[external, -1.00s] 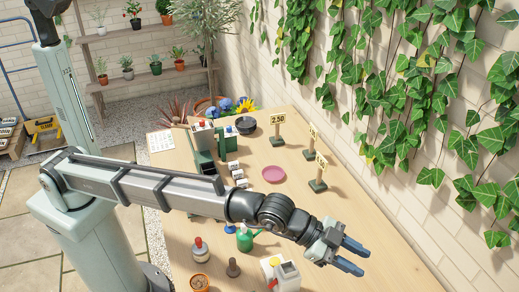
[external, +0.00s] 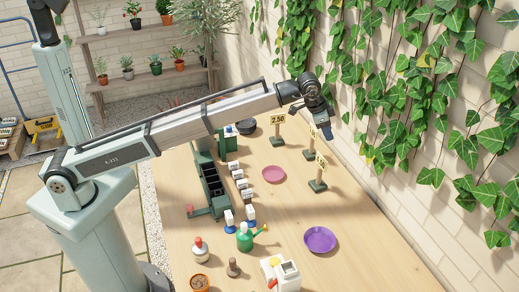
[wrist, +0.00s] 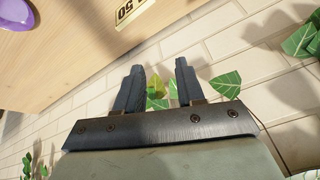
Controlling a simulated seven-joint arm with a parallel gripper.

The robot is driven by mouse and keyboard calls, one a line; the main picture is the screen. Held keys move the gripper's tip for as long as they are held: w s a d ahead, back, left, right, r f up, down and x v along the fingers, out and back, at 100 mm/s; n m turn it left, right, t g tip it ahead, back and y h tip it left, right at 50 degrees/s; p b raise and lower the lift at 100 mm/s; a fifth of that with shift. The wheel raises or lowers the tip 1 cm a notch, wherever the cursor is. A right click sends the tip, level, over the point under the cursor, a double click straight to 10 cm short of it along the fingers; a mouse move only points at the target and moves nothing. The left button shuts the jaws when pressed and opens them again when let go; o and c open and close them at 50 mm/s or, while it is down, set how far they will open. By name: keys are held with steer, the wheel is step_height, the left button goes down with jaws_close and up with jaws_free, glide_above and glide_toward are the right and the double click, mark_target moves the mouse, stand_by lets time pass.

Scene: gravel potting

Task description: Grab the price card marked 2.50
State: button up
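The price card marked 2.50 (external: 277,119) stands upright on a thin post with a dark base, toward the back of the table. Two more price cards stand nearer the wall: one partly hidden behind my gripper, and a nearer one (external: 321,160) turned at an angle, its marking too small to read. My gripper (external: 325,133) points down, right of the 2.50 card, above or in front of the partly hidden one. In the wrist view my gripper (wrist: 159,70) is open and empty. A card (wrist: 130,12) ending in "50" is cut off at the top; I cannot tell which it is.
A purple saucer (external: 320,240) and a pink saucer (external: 272,174) lie on the wooden table (external: 265,215). The ivy-covered brick wall (external: 420,195) borders the table on the right.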

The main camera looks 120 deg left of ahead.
steer(key=s+a+n+g+h, duration=0.1)
steer(key=s+a+n+g, duration=0.15)
steer(key=s+a, duration=1.1)
steer(key=n+g+h, duration=0.1)
steer(key=g+h, duration=0.1)
glide_above(278, 116)
steer(key=shift+t, duration=0.25)
steer(key=f, duration=0.6)
steer(key=shift+a+f, duration=0.35)
steer(key=shift+f, duration=0.05)
steer(key=shift+s+d+f, duration=0.1)
steer(key=shift+f, duration=1.25)
steer(key=shift+d+f, duration=0.1)
steer(key=shift+f, duration=1.2)
steer(key=shift+c, duration=0.2)
jaws_close()
